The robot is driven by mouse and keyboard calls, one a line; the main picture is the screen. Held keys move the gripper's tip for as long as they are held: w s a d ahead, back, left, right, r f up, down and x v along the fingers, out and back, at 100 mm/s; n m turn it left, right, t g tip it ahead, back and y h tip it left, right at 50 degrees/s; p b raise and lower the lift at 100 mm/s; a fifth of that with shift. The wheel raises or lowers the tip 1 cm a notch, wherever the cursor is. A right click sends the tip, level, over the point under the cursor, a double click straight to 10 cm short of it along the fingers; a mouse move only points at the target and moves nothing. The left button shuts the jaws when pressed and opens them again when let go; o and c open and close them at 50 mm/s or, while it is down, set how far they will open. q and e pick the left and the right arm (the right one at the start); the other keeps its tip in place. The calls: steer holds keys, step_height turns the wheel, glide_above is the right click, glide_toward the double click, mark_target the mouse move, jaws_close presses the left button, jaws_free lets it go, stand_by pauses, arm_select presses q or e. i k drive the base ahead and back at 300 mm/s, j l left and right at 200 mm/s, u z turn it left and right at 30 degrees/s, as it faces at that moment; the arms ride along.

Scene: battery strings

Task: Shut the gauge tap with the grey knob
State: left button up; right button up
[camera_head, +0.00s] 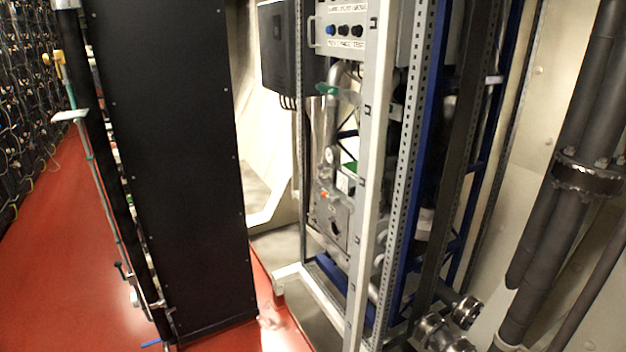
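A small round pale gauge (329,155) shows on the pipework inside the open metal frame, right of centre. A grey box-like fitting (332,215) with a small orange-red part (324,194) sits below it. A green handle (327,89) is on the pipe above. I cannot pick out a grey knob or tell which part is the gauge tap; the parts are small and partly hidden by the frame's upright. Neither of my grippers is in view.
A tall black cabinet (170,150) stands left of the frame upright (370,180). A control panel (342,32) with one blue and two black knobs is above. Dark thick pipes (560,220) run at the right, with flanged pipe ends (440,330) below. Red floor (60,260) is open at left.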

mark_target(320, 166)
steer(key=i+j, duration=0.15)
steer(key=i+j+z, duration=0.1)
steer(key=j, duration=0.25)
steer(key=i+j, duration=0.15)
steer(key=j, duration=0.2)
steer(key=i+j+z, duration=0.1)
steer(key=j, duration=0.3)
steer(key=i+j, duration=0.15)
steer(key=j, duration=0.25)
steer(key=i+j+z, duration=0.1)
steer(key=j, duration=0.25)
steer(key=i+j, duration=0.1)
steer(key=j, duration=0.3)
